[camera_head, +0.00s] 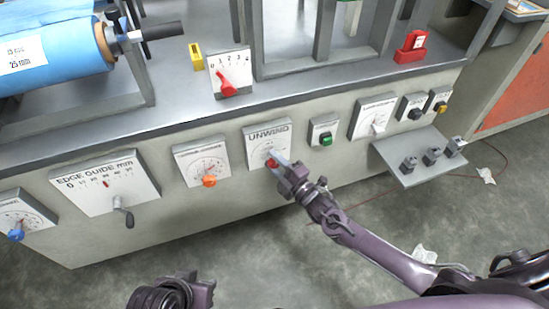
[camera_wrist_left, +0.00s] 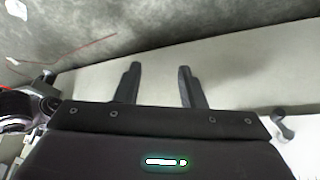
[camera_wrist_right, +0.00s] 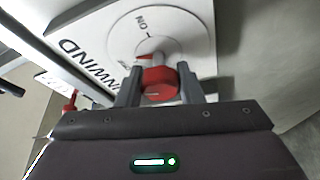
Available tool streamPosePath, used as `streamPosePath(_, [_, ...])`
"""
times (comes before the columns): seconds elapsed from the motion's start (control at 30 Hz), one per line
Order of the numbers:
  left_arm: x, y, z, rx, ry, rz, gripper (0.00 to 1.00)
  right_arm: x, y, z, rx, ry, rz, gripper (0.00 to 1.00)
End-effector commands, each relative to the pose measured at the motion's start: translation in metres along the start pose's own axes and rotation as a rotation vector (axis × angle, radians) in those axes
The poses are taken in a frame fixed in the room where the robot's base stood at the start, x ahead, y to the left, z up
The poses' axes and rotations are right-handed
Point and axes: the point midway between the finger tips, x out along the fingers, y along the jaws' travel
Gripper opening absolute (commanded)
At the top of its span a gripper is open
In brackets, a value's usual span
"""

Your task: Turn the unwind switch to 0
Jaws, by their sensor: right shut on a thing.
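The unwind switch is a red knob (camera_head: 271,162) on a white plate (camera_head: 257,136) lettered UNWIND, on the machine's front panel. In the right wrist view the red knob (camera_wrist_right: 160,82) sits between the fingers of my right gripper (camera_wrist_right: 160,92), which is shut on it. A mark reading ON shows on the plate (camera_wrist_right: 195,20); the 0 mark is not readable. In the head view my right gripper (camera_head: 280,166) reaches the knob from below right. My left gripper (camera_wrist_left: 158,85) has its fingers apart, with nothing between them, and faces the pale panel.
Left of the unwind plate are a dial with an orange knob (camera_head: 209,181) and the edge guide plate with a crank (camera_head: 123,214). Right of it are a green button (camera_head: 325,139) and another dial (camera_head: 375,117). A small shelf (camera_head: 420,160) juts out at the right.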

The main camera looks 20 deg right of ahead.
Motion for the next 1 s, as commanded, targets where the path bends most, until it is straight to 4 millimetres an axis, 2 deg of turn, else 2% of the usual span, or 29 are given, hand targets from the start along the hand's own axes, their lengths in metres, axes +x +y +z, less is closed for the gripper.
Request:
streamPosePath(0.03, [-0.005, -0.003, 0.0, -0.006, -0.021, -0.008, 0.36, 0.0, 0.003, -0.001, -0.036, 0.001, -0.018, 0.11])
streamPosePath(0.4, [-0.015, -0.019, 0.013, -0.037, -0.137, -0.039, 0.36, -0.001, 0.001, 0.0, -0.217, 0.0, -0.093, 0.11])
streamPosePath(1.0, [-0.017, -0.023, 0.016, -0.046, -0.166, -0.047, 0.36, -0.001, -0.001, 0.0, -0.264, 0.0, -0.112, 0.11])
